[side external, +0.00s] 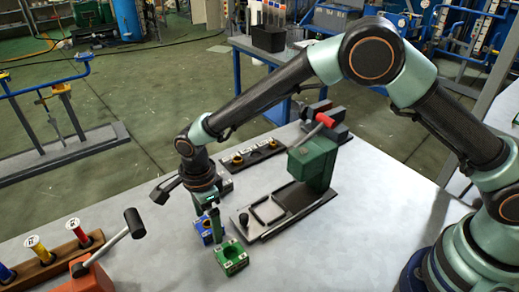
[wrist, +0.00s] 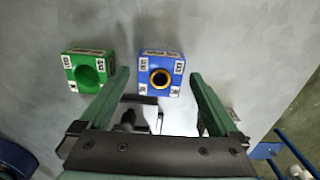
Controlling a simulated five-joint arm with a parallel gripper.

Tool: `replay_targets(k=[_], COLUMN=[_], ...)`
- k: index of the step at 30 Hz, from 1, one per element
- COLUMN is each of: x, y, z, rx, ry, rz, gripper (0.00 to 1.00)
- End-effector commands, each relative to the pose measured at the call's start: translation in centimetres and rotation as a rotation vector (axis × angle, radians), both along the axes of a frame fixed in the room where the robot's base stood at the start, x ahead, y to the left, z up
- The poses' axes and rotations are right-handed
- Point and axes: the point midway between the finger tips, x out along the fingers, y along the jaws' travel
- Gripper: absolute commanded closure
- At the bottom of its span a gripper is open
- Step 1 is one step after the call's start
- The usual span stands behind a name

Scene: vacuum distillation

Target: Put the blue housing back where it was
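The blue housing (wrist: 151,65) is a square block with white label patches and a round, brass-edged opening. It stands upright on the grey table, and in the side view (side external: 206,237) a finger partly hides it. My gripper (wrist: 159,76) is open and empty. In the wrist view the blue housing shows between its two fingertips. In the side view my gripper (side external: 212,212) hangs pointing down at the blue housing; I cannot tell whether it touches it. The green housing (wrist: 83,66), a similar block with a round hole, stands beside the blue one, also seen in the side view (side external: 232,262).
A green press (side external: 312,165) with a red handle stands behind, on a dark base plate. A dark strip (side external: 252,155) with several small parts lies further back. At the left front are a wooden rack (side external: 60,255) of spools and an orange device (side external: 92,279) with a black-knobbed lever.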

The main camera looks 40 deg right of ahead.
Motion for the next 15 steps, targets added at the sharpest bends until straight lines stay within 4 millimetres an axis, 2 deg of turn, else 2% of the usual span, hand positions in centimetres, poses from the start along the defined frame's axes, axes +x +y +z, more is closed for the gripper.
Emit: replay_targets(k=[5, 8, 15], x=[0.0, 0.0, 0.1], y=[0.0, 0.0, 0.1], z=[0.2, 1.1, 5.6], rx=[0.001, 0.001, 0.003], ry=[-0.001, -0.001, -0.005], rz=[0.0, 0.0, 0.0], gripper=[0.03, 0.03, 0.03])
